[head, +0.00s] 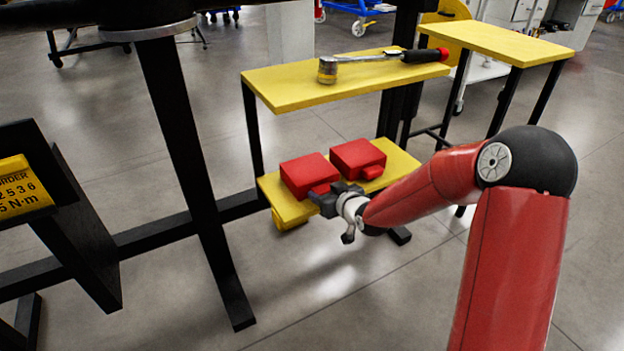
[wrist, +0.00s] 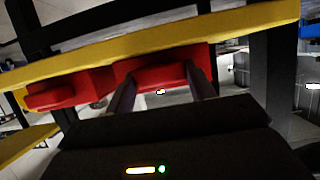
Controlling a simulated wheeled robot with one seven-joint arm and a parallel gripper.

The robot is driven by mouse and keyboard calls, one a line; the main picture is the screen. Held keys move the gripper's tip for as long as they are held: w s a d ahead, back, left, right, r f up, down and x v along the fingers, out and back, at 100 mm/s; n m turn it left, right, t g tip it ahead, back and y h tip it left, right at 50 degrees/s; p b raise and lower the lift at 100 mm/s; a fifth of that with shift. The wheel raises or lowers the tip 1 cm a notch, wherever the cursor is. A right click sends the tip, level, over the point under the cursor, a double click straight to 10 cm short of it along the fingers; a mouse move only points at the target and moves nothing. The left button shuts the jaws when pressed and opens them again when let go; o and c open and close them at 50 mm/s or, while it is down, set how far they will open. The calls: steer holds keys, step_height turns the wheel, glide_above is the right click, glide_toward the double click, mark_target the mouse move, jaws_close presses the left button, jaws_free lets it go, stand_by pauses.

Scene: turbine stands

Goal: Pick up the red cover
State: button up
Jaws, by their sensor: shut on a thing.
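Two red block-like covers sit side by side on the lower yellow shelf (head: 403,160). The left red cover (head: 304,169) has my gripper (head: 325,196) at its front edge, and the right red cover (head: 357,155) is untouched. In the wrist view, my gripper's two dark fingers (wrist: 160,88) are shut on the front part of one red cover (wrist: 150,72). The other red cover (wrist: 62,93) shows to the left, clear of the fingers. The held cover appears to be still on the shelf; the exact finger contact is small in the head view.
An upper yellow shelf (head: 290,88) with a torque wrench (head: 375,62) is above the covers. Black stand legs (head: 185,150) rise at the left. Another yellow table (head: 500,42) stands at the back right. The floor in front is clear.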

steer(key=shift+c, duration=0.8)
step_height(320, 180, up, 20)
steer(key=p, duration=0.5)
steer(key=shift+p, duration=0.3)
